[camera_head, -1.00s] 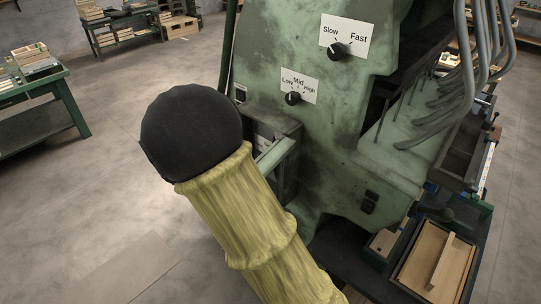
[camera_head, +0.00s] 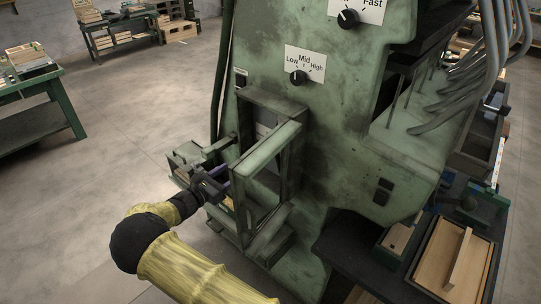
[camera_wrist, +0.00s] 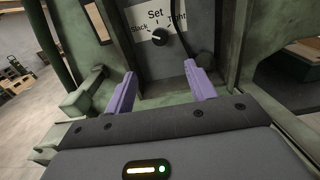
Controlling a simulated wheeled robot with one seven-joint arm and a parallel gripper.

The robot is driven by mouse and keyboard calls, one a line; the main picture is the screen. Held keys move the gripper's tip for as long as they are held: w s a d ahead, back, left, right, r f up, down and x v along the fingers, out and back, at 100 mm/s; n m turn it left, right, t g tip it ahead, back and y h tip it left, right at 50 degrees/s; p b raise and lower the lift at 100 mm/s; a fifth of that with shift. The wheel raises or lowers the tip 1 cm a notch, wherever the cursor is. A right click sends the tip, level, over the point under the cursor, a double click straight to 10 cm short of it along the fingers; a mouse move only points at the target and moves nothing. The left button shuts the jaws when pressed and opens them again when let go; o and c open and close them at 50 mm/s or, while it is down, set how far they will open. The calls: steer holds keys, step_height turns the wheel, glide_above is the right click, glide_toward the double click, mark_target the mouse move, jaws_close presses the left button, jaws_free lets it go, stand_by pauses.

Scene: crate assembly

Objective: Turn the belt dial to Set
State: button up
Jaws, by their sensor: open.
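The belt dial (camera_wrist: 160,38) is a small black knob on a white plate marked Slack, Set and Tight. It shows in the wrist view at the top centre, recessed in the green machine. Its small pale mark seems to lean up and left, toward Slack, but is hard to read. My gripper (camera_wrist: 160,75) is open and empty, with its two purple fingers apart and below the dial in the picture, not touching it. In the head view my gripper (camera_head: 214,183) reaches into the open green frame on the machine's left side. The dial cannot be made out in that view.
The green frame (camera_head: 264,150) stands close around my gripper. Higher on the machine are a Low-Mid-High dial (camera_head: 298,78) and a speed dial (camera_head: 348,18). A wooden box (camera_head: 449,258) sits at lower right. The floor at left is clear, with a green bench (camera_head: 40,108) beyond.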

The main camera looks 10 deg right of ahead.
steer(key=shift+d, duration=0.1)
steer(key=p+x, duration=0.5)
steer(key=x, duration=1.2)
steer(key=shift+w+p, duration=0.15)
steer(key=shift+p, duration=0.2)
steer(key=c, duration=1)
